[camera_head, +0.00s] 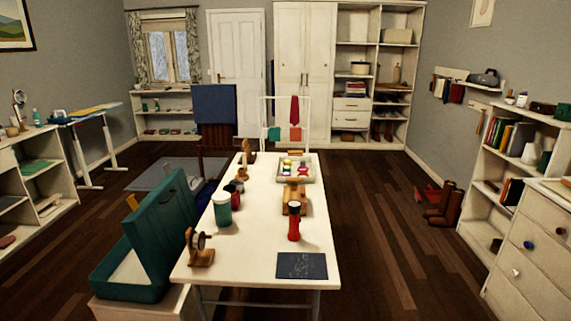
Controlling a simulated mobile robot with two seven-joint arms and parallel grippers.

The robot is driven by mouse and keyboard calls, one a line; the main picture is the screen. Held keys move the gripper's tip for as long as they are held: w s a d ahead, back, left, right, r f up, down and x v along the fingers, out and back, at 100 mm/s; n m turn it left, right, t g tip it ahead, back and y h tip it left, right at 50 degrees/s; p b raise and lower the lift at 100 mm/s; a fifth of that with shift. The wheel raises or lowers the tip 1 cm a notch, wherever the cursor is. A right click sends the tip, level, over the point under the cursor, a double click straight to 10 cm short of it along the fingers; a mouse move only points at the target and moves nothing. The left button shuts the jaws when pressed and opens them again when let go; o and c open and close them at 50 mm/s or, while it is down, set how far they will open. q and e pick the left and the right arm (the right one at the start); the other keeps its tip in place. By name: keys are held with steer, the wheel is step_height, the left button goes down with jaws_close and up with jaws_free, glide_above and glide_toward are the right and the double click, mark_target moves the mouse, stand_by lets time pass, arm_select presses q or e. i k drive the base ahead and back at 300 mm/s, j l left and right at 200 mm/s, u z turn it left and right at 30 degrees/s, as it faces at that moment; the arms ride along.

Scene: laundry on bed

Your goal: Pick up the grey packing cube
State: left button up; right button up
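I cannot make out a grey packing cube for certain in the head view. An open green suitcase (128,288) with a pale interior stands at the left of the long white table (262,238), its lid raised towards the table. Neither of my grippers is in view.
The table holds a green jar (222,208), a red cylinder (294,224), a wooden stand (200,248), a dark slate (302,265) and a tray (310,172). A grey rounded object (484,78) sits on the right wall shelf. The floor right of the table is mostly clear.

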mark_target(195, 184)
steer(key=i+l+z, duration=0.3)
steer(key=z, duration=0.15)
steer(key=i+l+z, duration=0.3)
steer(key=z, duration=0.15)
steer(key=i+l+z, duration=0.3)
steer(key=i, duration=0.3)
steer(key=i+z, duration=0.3)
steer(key=i, duration=0.3)
steer(key=i+u, duration=0.45)
steer(key=i, duration=0.15)
steer(key=i+l+u, duration=0.2)
steer(key=i+u, duration=0.25)
steer(key=i+j+u, duration=0.1)
steer(key=i+u, duration=0.25)
steer(key=i, duration=0.3)
steer(key=i+l+u, duration=0.15)
steer(key=i+u, duration=0.2)
steer(key=i, duration=0.3)
steer(key=i+u, duration=0.7)
steer(key=i+l+u, duration=0.15)
steer(key=i+u, duration=0.4)
steer(key=u, duration=0.25)
steer(key=i+u, duration=0.2)
steer(key=u, duration=0.25)
steer(key=i+u, duration=0.25)
steer(key=u, duration=0.2)
